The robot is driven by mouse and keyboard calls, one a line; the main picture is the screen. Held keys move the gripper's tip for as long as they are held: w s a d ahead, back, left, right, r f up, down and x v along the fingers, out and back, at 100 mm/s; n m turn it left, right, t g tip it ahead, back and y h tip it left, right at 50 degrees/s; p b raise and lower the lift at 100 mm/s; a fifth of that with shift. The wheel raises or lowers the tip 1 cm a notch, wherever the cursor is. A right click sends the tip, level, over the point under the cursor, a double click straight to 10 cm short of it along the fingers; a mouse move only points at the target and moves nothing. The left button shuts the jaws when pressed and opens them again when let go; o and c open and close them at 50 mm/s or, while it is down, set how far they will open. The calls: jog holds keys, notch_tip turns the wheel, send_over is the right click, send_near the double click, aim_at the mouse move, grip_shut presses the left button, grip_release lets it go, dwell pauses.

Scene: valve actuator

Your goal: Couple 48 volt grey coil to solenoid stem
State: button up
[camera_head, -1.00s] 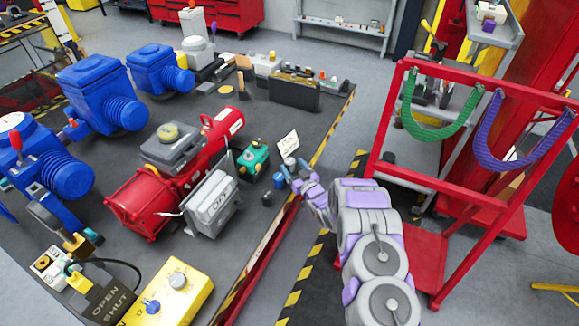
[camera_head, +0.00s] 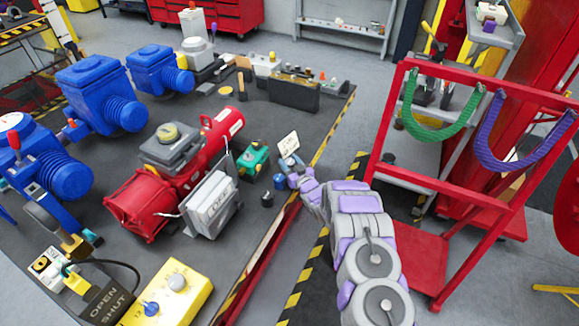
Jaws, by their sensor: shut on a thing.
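My gripper (camera_head: 289,164) is at the right edge of the dark workbench top, in front of a small white card with dark lettering (camera_head: 288,145). It is shut on a small grey piece that appears to be the grey coil; the fingers hide most of it and any voltage mark is too small to read. A green valve block (camera_head: 254,159) stands just left of my gripper, apart from it. The solenoid stem is too small to make out there. A blue cylinder (camera_head: 279,181) and a black cylinder (camera_head: 267,199) stand on the bench just below and left of my gripper.
A red actuator (camera_head: 137,208) with a grey box (camera_head: 210,204) lies left of the green block. A yellow control box (camera_head: 172,293) is at the front. A dark tool tray (camera_head: 294,92) stands behind. A red cart frame (camera_head: 446,202) stands right of my arm.

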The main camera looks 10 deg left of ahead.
jog(key=shift+c, duration=1.3)
